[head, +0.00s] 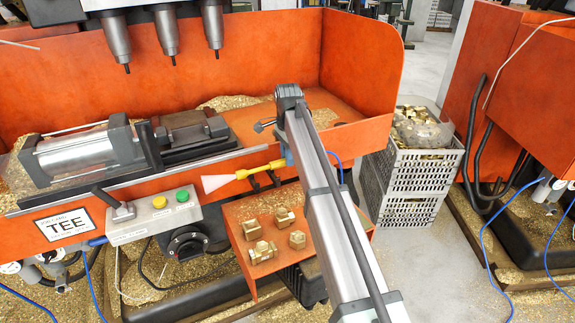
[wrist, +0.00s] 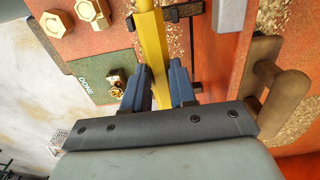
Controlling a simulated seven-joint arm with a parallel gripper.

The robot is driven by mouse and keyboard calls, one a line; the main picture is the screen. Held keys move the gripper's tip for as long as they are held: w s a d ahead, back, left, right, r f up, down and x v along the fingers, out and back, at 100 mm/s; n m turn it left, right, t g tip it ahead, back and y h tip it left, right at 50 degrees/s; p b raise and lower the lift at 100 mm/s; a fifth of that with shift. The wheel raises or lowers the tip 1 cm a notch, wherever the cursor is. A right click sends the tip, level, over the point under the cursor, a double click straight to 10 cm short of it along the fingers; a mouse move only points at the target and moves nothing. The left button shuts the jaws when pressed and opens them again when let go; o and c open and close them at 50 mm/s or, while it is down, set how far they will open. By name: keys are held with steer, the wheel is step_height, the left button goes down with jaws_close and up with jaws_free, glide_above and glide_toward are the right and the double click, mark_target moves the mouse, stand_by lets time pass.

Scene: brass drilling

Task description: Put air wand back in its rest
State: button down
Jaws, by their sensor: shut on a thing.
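The air wand (head: 259,171) is yellow with a pale flared nozzle pointing left in the head view. My gripper (wrist: 159,90) is shut on the yellow wand (wrist: 152,42), with a blue finger on each side. In the head view my arm partly hides the gripper. The rest shows as black hooks (head: 255,186) on the orange machine front, just below the wand. In the wrist view a black bracket (wrist: 185,12) stands close beside the wand on the right. I cannot tell whether the wand touches the hooks.
An orange shelf (head: 238,213) below holds several brass fittings (head: 262,251). A green mat marked DONE (wrist: 90,88) has a brass fitting on it. Drill spindles and a clamp (head: 185,130) stand at the upper left. A grey crate (head: 410,190) stands at right; a blue hose hangs nearby.

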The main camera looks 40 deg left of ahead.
steer(key=shift+f, duration=1.75)
steer(key=shift+f, duration=0.2)
steer(key=c, duration=0.9)
jaws_free()
step_height(320, 180, up, 12)
steer(key=shift+r, duration=0.2)
